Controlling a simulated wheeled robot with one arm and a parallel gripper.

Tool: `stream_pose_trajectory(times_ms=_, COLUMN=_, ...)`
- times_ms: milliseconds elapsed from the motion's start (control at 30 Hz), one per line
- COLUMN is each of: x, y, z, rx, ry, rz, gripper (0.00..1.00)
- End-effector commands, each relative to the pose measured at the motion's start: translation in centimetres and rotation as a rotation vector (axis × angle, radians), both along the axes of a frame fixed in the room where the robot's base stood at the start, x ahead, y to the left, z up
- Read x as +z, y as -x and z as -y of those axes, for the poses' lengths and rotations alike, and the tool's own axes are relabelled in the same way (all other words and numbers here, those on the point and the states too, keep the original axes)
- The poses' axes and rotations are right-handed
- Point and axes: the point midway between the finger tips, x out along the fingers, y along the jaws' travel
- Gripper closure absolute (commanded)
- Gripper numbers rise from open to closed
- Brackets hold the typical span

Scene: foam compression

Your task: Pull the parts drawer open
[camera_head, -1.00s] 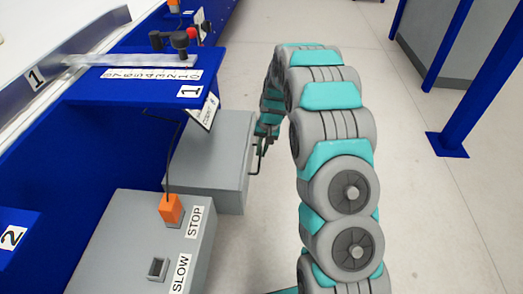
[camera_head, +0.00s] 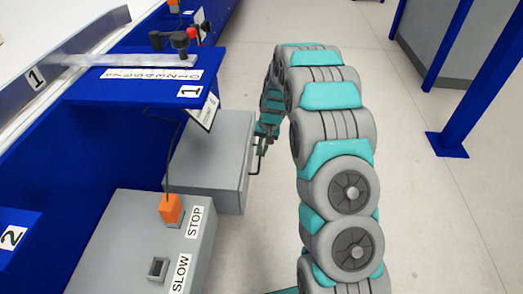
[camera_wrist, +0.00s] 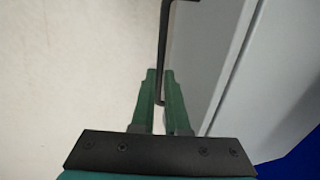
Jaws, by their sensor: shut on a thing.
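The parts drawer (camera_head: 210,165) is a grey box-like unit beneath the blue shelf in the head view. Its dark bar handle (camera_head: 252,172) is on the right-hand face. My gripper (camera_head: 262,145) is at this handle, small and partly hidden by my arm. In the wrist view, the green fingers of my gripper (camera_wrist: 159,74) are shut around the dark handle bar (camera_wrist: 164,40). The grey drawer front (camera_wrist: 215,45) is just right of the fingers. The inside of the drawer is not visible.
A grey control box (camera_head: 140,245) with STOP and SLOW labels and an orange switch (camera_head: 171,209) stands in front of the drawer. The blue shelf (camera_head: 140,88) overhangs it. Pale floor (camera_head: 430,210) is clear to the right, with a blue post (camera_head: 480,80) beyond.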

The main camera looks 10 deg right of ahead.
Motion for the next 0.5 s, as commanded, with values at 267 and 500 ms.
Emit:
stream_pose_trajectory(times_ms=267, x=0.0, y=0.1, z=0.5, rx=-0.001, ry=0.0, rz=0.0, gripper=1.0)
stream_pose_trajectory(times_ms=500, x=0.0, y=1.4, z=4.4, rx=-0.005, ry=-0.001, rz=0.001, gripper=1.0)
